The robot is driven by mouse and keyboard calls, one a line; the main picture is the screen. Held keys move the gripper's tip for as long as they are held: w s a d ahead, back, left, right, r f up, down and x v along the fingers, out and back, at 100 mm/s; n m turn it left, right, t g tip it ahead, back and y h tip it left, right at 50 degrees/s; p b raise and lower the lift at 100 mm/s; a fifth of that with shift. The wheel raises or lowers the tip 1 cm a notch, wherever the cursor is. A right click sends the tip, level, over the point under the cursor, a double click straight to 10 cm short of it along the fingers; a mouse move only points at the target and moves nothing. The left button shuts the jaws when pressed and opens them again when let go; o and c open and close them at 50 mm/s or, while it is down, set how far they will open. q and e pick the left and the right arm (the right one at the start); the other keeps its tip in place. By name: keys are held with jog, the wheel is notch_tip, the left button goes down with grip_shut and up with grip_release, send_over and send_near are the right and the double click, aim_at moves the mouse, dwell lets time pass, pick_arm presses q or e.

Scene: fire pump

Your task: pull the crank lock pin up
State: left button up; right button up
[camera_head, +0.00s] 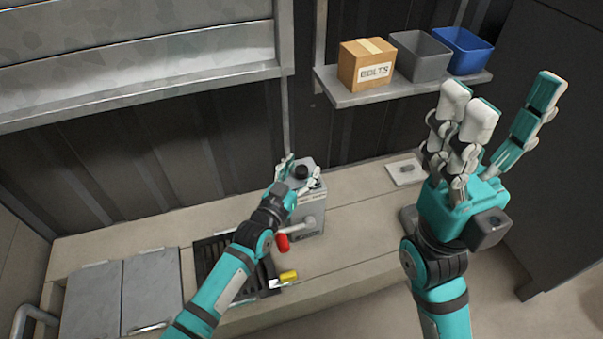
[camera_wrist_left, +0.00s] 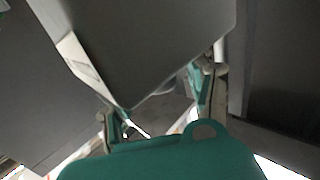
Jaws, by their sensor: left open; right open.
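The grey pump box (camera_head: 312,218) stands on the bench, with a round black knob (camera_head: 301,172) on its top. A crank with a red handle (camera_head: 283,242) is at its front. I cannot make out the crank lock pin for certain. My left gripper (camera_head: 302,168) is open at the top of the box, its fingers around or beside the knob; contact is unclear. In the left wrist view its fingers (camera_wrist_left: 160,122) are spread below a large grey body. My right gripper (camera_head: 500,110) is open and empty, raised at the right.
A yellow piece (camera_head: 289,275) lies near a dark grate (camera_head: 210,254) in the bench. A shelf (camera_head: 385,93) holds a bolts box (camera_head: 366,66), a grey bin (camera_head: 419,58) and a blue bin (camera_head: 462,52). A small plate (camera_head: 404,172) lies at the bench's right.

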pick_arm(q)
jog(key=shift+w+d, duration=0.1)
jog(key=shift+w, duration=0.1)
jog(key=shift+c, duration=0.2)
grip_shut()
jog(key=shift+f, duration=0.1)
